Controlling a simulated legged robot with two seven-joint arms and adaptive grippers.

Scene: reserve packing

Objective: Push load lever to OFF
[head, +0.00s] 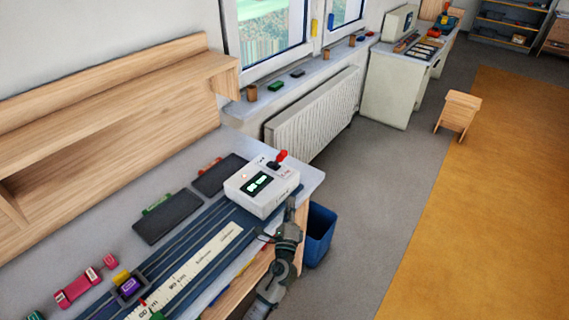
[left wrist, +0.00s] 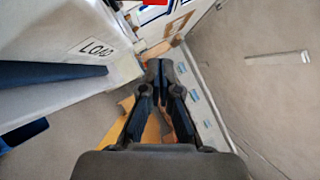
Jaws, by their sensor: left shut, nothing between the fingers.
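A white control box (head: 258,204) with a small dark display stands at the right end of the desk. Its load lever (head: 281,156) has a red knob and rises from a dark base on top. My left gripper (head: 291,205) is beside the box's right side, lower than the knob, shut and empty. In the left wrist view the gripper (left wrist: 160,66) points past the box (left wrist: 60,25), whose face reads LOAD. A bit of red (left wrist: 155,2) shows at the top edge there. I cannot tell whether the fingers touch the box. My right gripper is not in view.
The desk (head: 310,178) holds dark pads (head: 168,217), a long ruled strip (head: 195,263) and small coloured pieces. A blue bin (head: 318,232) stands on the floor right of the desk. A radiator (head: 312,110) is behind.

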